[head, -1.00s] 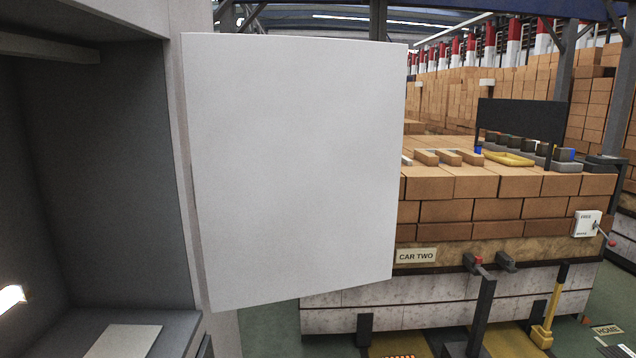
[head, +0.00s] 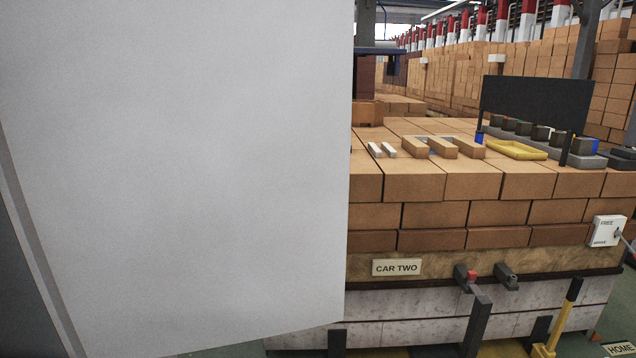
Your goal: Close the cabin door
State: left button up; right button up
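The cabin door (head: 190,170) is a plain white panel that fills the left half of the head view, very close to me. Its right edge stands free in front of the brick stack. A narrow strip of the cabin frame (head: 35,265) shows at the lower left, beside the door's left edge. The door stands out from the cabin, but its exact angle is hard to tell. Most of the cabin is hidden or out of the picture. Neither of my grippers is in view.
A brick-loaded car (head: 480,215) stands to the right of the door, with a CAR TWO sign (head: 397,268) on its side. A white switch box (head: 607,231) is at its right. A little green floor shows below.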

aim_at(182, 168)
jog(key=i+l, duration=0.3)
jog(key=i, duration=0.15)
jog(key=i+l+z, duration=0.15)
jog(key=i, duration=0.25)
jog(key=i+l, duration=0.35)
jog(key=i+u, duration=0.2)
jog(key=u, duration=0.25)
jog(key=i+l+u, duration=0.1)
jog(key=u, duration=0.3)
jog(key=i+l+u, duration=0.15)
jog(key=u, duration=0.3)
jog(key=i+l+u, duration=0.15)
jog(key=u, duration=0.25)
jog(key=i+l+u, duration=0.1)
jog(key=u, duration=0.35)
jog(key=i+l+u, duration=0.1)
jog(key=l+u, duration=0.15)
jog(key=u, duration=0.2)
jog(key=l+u, duration=0.2)
jog(key=u, duration=0.25)
jog(key=l+u, duration=0.25)
jog(key=u, duration=0.2)
jog(key=i+l+u, duration=0.1)
jog(key=l+u, duration=0.8)
jog(key=k+j+z, duration=0.1)
jog(key=k+z, duration=0.25)
jog(key=i, duration=0.1)
